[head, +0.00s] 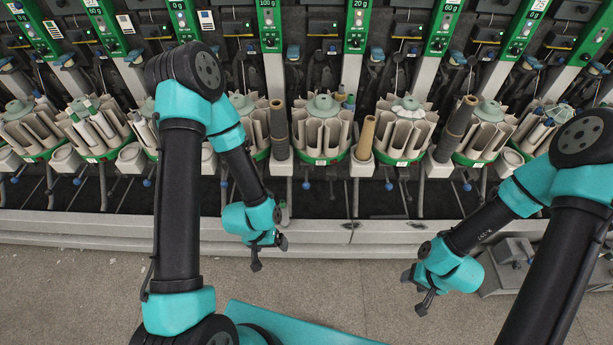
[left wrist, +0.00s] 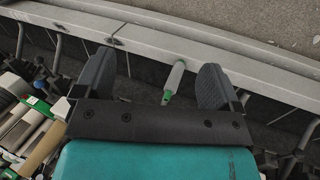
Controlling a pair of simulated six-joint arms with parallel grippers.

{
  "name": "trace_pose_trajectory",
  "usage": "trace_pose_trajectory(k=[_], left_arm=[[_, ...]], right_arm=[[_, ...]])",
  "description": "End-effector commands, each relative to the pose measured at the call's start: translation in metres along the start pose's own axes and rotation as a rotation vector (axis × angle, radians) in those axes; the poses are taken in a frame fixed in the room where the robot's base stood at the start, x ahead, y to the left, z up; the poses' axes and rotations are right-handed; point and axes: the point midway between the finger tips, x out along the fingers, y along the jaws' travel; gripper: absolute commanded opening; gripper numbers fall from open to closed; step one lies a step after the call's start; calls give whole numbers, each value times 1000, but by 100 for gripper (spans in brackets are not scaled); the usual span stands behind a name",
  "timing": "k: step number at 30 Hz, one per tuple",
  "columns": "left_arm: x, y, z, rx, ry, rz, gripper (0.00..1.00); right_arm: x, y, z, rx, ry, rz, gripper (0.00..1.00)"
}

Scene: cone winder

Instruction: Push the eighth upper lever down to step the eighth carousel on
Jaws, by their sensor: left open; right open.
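A row of carousels with pale upright holders crosses the head view; counting from the left, the eighth visible one (head: 546,125) is near the right edge, though its true number cannot be told. A blue lever-like part (head: 533,63) sits above it. My left gripper (head: 264,256) is open and hangs low in front of the machine, away from these parts. In the left wrist view its fingers (left wrist: 157,82) are wide apart, with a white-and-green stick (left wrist: 175,77) seen between them, not gripped. My right gripper (head: 420,292) is open, above the floor at the right.
A pale rail (head: 340,232) runs along the machine's front. Brown cones (head: 366,138) and dark cones (head: 279,128) stand between carousels. Green posts (head: 357,28) rise behind. A grey block (head: 515,252) lies beyond my right gripper. The floor (head: 100,290) is clear at left.

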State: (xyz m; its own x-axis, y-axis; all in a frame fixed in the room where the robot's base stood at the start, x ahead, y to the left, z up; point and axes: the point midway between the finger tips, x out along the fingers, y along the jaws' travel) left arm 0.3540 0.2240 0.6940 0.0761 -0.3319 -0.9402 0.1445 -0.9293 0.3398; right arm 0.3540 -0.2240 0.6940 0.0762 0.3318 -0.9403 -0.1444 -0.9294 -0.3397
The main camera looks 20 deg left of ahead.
Motion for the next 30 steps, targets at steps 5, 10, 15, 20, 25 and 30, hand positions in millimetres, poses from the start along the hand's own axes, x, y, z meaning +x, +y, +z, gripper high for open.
trace_pose_trajectory(k=[5,10,15,20,25,30], left_arm=[[0,0,0,0,0,0,89],[1,1,-2,5,-1,1,78],[7,9,-20,63,-19,14,61],[17,26,-57,195,-61,27,46],[23,48,-110,386,-123,5,30],[18,68,-166,575,-181,-68,14]], right_arm=[[0,0,0,0,0,0,52],[0,0,0,0,0,0,52],[0,0,0,0,0,0,52],[0,0,0,0,0,0,52],[0,0,0,0,0,0,52],[0,0,0,0,0,0,52]])
